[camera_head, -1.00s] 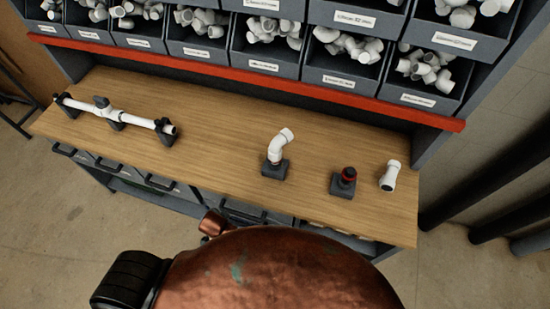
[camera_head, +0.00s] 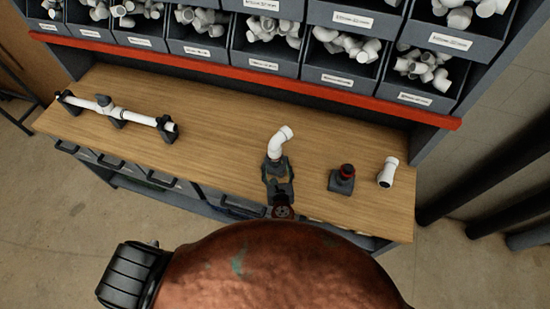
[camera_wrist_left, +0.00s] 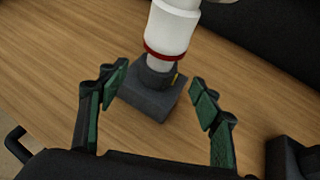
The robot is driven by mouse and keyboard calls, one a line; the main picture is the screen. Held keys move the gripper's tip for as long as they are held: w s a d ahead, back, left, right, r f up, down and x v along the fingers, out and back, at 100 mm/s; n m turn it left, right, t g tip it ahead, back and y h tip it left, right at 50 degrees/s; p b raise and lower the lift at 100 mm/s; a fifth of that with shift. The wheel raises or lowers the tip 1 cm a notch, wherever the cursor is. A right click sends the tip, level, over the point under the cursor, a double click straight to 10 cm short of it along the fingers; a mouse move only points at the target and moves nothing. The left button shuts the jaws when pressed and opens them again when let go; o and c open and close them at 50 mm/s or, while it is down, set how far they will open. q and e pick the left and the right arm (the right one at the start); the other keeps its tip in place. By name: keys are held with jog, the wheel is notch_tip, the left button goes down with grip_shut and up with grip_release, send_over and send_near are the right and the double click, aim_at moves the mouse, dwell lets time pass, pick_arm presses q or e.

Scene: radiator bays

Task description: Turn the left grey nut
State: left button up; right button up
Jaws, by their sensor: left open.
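A white pipe run (camera_head: 135,114) lies across dark stands at the left of the bench, with a tee fitting (camera_head: 104,102) on it. I cannot clearly make out a separate grey nut on it. My left gripper (camera_head: 277,176) is by the dark grey block under a white elbow pipe (camera_head: 280,140), well right of the pipe run. In the left wrist view the gripper (camera_wrist_left: 157,80) is open, its green-padded fingers apart and empty. The upright white pipe (camera_wrist_left: 172,30), with a red ring, stands beyond the fingertips in its dark block (camera_wrist_left: 150,98). My right gripper is not in view.
A dark block with a red-ringed fitting (camera_head: 343,172) and a loose white fitting (camera_head: 387,172) are to the right. Bins of white fittings (camera_head: 265,50) line the back above a red rail (camera_head: 230,73). The bench (camera_head: 215,140) is clear between the pipe run and the elbow.

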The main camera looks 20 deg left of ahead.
aim_at(275, 161)
pick_arm(q)
jog(key=x, duration=0.7)
jog(key=shift+w+a+f, duration=0.1)
jog(key=shift+w+a, duration=0.05)
jog(key=shift+c, duration=0.5)
jog(key=c, duration=1.1)
